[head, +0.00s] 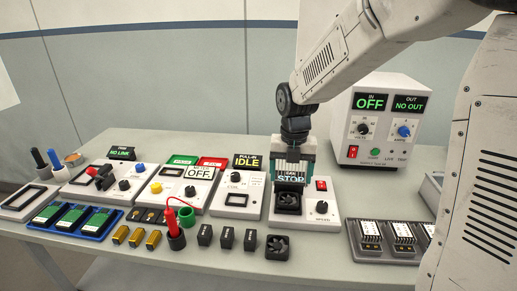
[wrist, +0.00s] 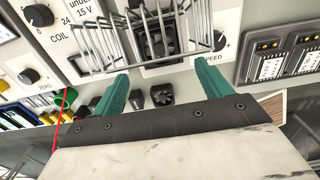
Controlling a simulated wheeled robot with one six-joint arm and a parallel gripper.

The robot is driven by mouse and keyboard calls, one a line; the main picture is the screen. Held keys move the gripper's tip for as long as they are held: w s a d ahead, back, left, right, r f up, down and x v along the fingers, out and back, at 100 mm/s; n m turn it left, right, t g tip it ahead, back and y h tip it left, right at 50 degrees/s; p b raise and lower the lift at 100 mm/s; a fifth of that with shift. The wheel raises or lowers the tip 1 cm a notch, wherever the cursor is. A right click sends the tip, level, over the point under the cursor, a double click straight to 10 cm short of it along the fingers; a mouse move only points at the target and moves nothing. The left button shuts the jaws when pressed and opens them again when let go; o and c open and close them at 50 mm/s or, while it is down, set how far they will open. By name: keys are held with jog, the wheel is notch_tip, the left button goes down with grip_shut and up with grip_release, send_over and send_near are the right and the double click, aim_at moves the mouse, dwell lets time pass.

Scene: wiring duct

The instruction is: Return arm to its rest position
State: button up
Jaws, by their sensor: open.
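My gripper (head: 293,168) hangs down in front of the fan station (head: 325,222), whose "FAN STOP" display (head: 290,177) is partly covered by it. In the wrist view, its two teal fingers (wrist: 162,72) are spread wide with nothing between them. A wire guard (wrist: 98,62) shows just beyond the fingertips, in front of the station's panel. A black fan (head: 288,202) sits in the station. My arm reaches in from the upper right and is bent down at the wrist.
A loose fan (head: 277,247) and several black blocks (head: 227,238) lie along the front edge. A red probe with a cable (head: 174,225) stands left of them. A power supply box (head: 376,120) stands behind right. A module tray (head: 383,244) lies right. Space above the bench's left side is free.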

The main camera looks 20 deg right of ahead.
jog(key=shift+s+r, duration=0.1)
jog(key=s+r+m, duration=0.3)
jog(key=s+m, duration=0.6)
jog(key=m, duration=0.1)
jog(key=s+d+r+m, duration=0.1)
jog(key=s+r+m, duration=0.2)
jog(key=s+m, duration=0.5)
jog(key=s+d+r+m+t, duration=0.1)
jog(key=s+r+m, duration=0.2)
jog(key=s+m, duration=0.6)
jog(key=m, duration=0.4)
jog(key=shift+s+r, duration=0.35)
